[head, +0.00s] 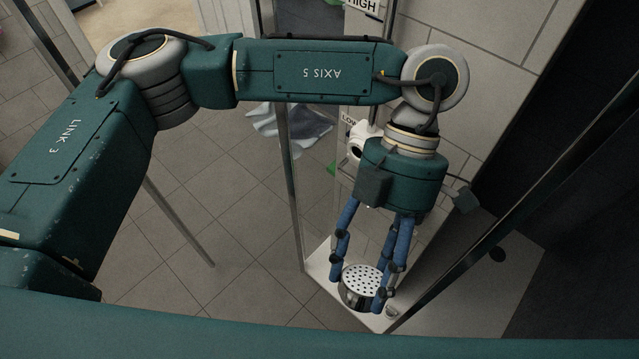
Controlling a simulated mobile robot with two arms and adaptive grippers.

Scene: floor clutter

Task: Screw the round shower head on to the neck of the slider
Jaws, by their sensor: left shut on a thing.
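The round shower head (361,279) has a pale face dotted with dark holes and a shiny rim. My left gripper (360,290) points down with its blue fingers shut around the shower head, over the white shower tray. The dotted face is turned up towards the camera. A white fitting (357,148) with a dark round opening shows at the wall just left of my left wrist, partly hidden by it. It may be the slider, but I cannot tell, and no neck shows clearly. My right gripper is not in view.
Metal posts (289,185) of a shower enclosure stand left of my left gripper. A dark-edged frame (470,220) slants at the right. A crumpled cloth (297,124) lies behind. Tiled floor (235,210) is clear at left.

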